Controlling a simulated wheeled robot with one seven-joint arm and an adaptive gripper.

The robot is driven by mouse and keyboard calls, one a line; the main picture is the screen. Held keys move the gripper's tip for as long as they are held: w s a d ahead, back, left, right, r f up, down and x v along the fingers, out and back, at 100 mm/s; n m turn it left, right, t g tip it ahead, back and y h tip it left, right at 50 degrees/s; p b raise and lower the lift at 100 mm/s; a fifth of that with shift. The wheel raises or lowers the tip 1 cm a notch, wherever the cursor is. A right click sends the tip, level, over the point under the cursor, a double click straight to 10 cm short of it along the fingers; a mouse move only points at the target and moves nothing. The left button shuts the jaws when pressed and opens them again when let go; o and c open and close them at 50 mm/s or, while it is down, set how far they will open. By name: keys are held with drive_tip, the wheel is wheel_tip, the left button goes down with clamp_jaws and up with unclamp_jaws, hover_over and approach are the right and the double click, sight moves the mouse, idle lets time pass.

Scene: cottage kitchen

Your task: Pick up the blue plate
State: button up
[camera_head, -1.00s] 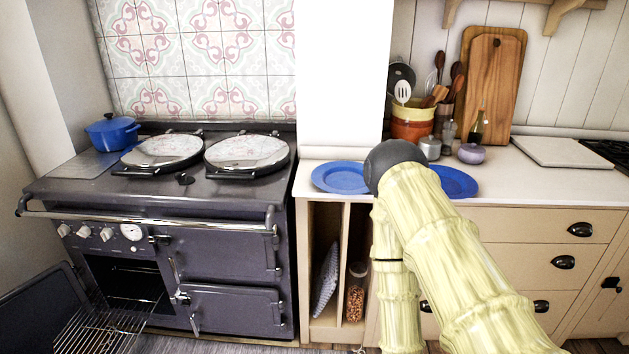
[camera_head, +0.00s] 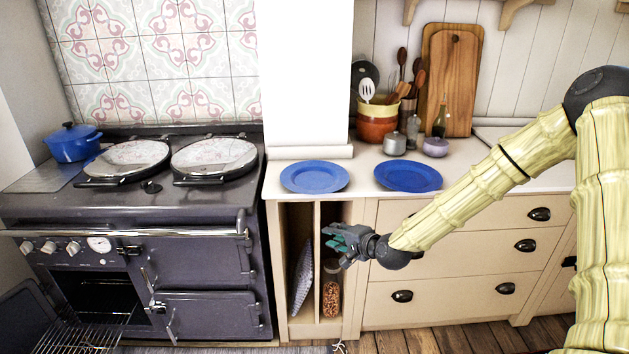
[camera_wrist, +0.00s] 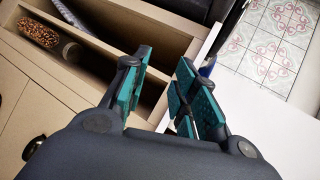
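Two blue plates lie flat on the white counter in the head view: a left blue plate (camera_head: 314,177) and a right blue plate (camera_head: 408,177). My gripper (camera_head: 338,238) is in front of the cabinet, below the counter edge and lower than both plates. It touches neither plate. In the wrist view my gripper (camera_wrist: 160,95) shows its teal finger pads apart with nothing between them. A small blue edge, likely part of a plate (camera_wrist: 208,66), shows just beyond the right finger.
The white counter (camera_head: 365,165) has a utensil crock (camera_head: 377,124), small jars and cutting board (camera_head: 450,80) behind the plates. The dark range cooker (camera_head: 200,240) stands left, its oven door open. Open cabinet slots (camera_head: 300,215) lie behind my gripper.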

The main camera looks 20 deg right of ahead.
drive_tip(key=m+t, duration=0.2)
approach(320, 191)
drive_tip(key=shift+p+x, duration=1.45)
drive_tip(key=shift+x, duration=2.25)
drive_tip(key=shift+d+f, duration=0.15)
clamp_jaws()
